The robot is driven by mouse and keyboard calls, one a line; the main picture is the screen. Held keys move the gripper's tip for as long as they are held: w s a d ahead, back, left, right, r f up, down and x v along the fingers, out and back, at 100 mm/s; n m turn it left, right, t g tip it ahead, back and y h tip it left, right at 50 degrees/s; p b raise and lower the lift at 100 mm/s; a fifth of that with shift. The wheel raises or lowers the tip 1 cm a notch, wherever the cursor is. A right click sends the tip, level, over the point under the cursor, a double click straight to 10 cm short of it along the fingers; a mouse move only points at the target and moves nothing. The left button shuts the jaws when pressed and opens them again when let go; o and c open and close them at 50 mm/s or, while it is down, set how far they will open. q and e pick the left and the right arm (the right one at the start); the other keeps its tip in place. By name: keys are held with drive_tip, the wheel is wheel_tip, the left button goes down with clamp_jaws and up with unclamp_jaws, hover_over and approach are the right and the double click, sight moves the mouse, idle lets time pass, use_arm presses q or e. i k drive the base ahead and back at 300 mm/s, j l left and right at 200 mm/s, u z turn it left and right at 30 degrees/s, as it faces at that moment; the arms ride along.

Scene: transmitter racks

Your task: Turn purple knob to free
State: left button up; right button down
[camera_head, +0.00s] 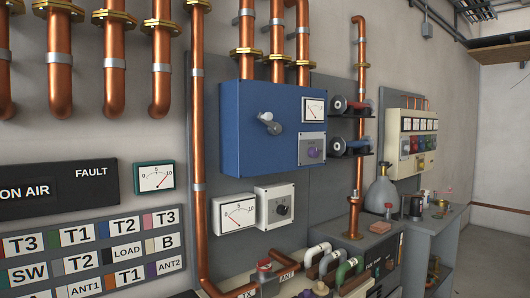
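A small purple knob (313,152) sits on a grey plate (312,141) at the lower right of the front of a blue box (245,135) on the wall. The label on the plate is too small to read, so I cannot tell the knob's setting. A dial gauge (314,109) is above the plate, and a grey lever handle (269,124) sticks out to its left. Neither of my grippers is in view.
Copper pipes (197,150) run down the wall left of the blue box. Two dark fittings (350,147) stick out on its right. Below are a gauge (235,214), a black-knob box (275,206) and a bench with pipe bends (318,255). The air before the blue box is clear.

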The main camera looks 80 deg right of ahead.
sight(313, 151)
drive_tip(key=z, duration=2.95)
drive_tip(key=i+j+z, duration=0.1)
drive_tip(key=z, duration=0.35)
drive_tip(key=i, duration=0.05)
